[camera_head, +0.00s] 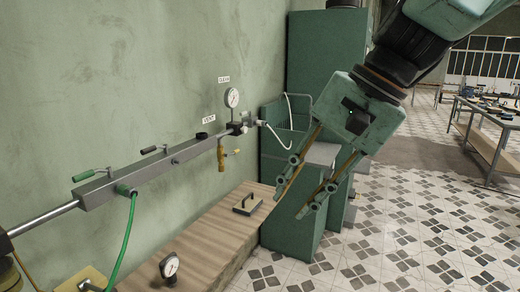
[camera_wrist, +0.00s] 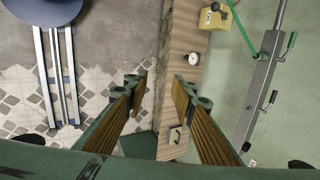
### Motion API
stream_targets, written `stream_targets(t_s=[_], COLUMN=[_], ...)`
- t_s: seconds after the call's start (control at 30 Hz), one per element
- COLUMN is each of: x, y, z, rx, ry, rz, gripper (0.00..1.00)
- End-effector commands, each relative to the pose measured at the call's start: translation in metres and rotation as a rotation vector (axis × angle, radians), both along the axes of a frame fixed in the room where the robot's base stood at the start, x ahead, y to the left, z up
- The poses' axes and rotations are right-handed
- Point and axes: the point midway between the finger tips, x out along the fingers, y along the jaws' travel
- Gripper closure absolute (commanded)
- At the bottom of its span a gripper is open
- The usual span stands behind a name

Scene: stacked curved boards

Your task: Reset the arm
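My gripper (camera_head: 291,204) hangs from the raised arm on the right side of the head view, its fingers pointing down and left. In the wrist view, my gripper (camera_wrist: 162,88) shows its two ribbed fingers spread apart with nothing between them. In the head view it appears in front of the green cabinets and to the right of the wooden bench top (camera_head: 212,232). I cannot tell its exact height above the bench. The bench top also shows between and beyond the fingers in the wrist view (camera_wrist: 181,50).
A wall pipe manifold (camera_head: 160,172) with valve handles, a gauge (camera_head: 232,97) and a green hose (camera_head: 127,240) runs along the left. A handled plate (camera_head: 247,204) and a small gauge (camera_head: 169,266) are on the bench. Green cabinets (camera_head: 290,215) stand behind; tiled floor (camera_head: 410,225) is open at right.

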Motion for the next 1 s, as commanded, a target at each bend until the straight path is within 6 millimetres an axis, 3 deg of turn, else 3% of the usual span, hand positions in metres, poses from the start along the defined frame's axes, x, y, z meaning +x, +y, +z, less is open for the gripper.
stream_targets(t_s=[0.4, 1.0], x=[-0.073, -0.165], y=[-0.041, -0.103], z=[-0.01, -0.033], rx=[-0.168, -0.415], ry=[-0.092, -0.209], rz=[0.121, 0.298], gripper=[0.76, 0.76])
